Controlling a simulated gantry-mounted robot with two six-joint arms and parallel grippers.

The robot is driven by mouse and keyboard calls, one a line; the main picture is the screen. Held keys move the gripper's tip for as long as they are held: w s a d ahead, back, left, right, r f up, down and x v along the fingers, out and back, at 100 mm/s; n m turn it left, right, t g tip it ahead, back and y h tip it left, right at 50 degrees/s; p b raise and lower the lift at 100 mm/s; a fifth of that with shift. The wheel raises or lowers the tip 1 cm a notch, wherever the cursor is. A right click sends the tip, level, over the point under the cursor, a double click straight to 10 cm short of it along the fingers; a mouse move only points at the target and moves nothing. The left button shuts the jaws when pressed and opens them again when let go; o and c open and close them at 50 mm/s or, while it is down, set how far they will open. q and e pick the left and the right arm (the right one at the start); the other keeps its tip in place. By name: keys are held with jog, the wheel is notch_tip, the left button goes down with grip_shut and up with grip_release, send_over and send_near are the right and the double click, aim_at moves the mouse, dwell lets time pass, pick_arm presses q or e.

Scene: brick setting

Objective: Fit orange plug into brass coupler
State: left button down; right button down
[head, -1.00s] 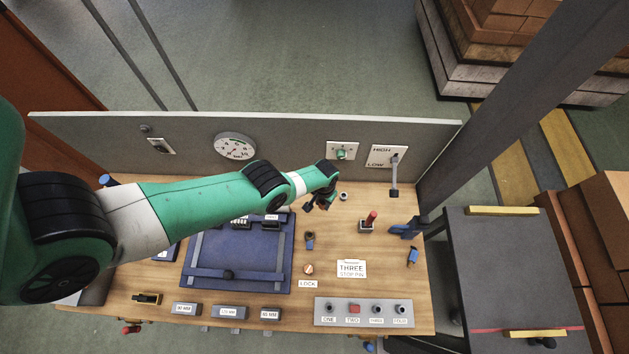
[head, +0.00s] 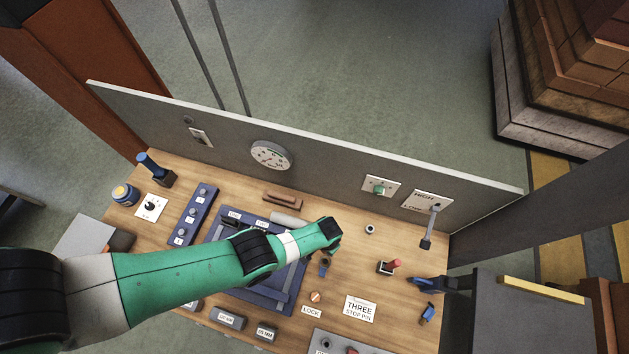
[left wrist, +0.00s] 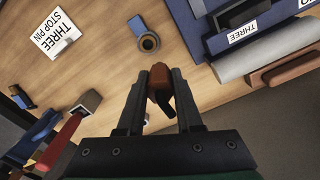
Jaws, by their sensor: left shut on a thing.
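The orange plug (left wrist: 160,88) is held between the fingers of my left gripper (left wrist: 160,73), which is shut on it; a dark piece shows below the plug. A brass-coloured ring on a short blue body, which looks like the brass coupler (left wrist: 149,42), is on the wooden bench, ahead of the fingertips and apart from the plug. In the head view the coupler (head: 326,262) is just in front of the wrist. My right gripper is not in view.
A blue press-like frame (head: 285,291) lies beside the coupler, partly under my arm. A red-handled switch (head: 389,267), a small ring socket (head: 370,229) and a "THREE STOP PIN" card (head: 360,308) are to the right. A grey panel (head: 325,165) rises behind the bench.

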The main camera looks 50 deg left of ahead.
pick_arm(q)
jog(key=d, duration=0.1)
jog(key=s+d, duration=0.1)
jog(key=shift+d+f+m, duration=0.25)
jog(key=shift+d+m, duration=0.05)
jog(key=shift+m, duration=0.1)
notch_tip(320, 180, down, 6)
jog(key=b, duration=0.5)
jog(key=shift+r+b, duration=0.1)
jog(key=shift+b, duration=0.3)
jog(key=shift+f+b, duration=1.7)
jog(key=shift+b, duration=0.05)
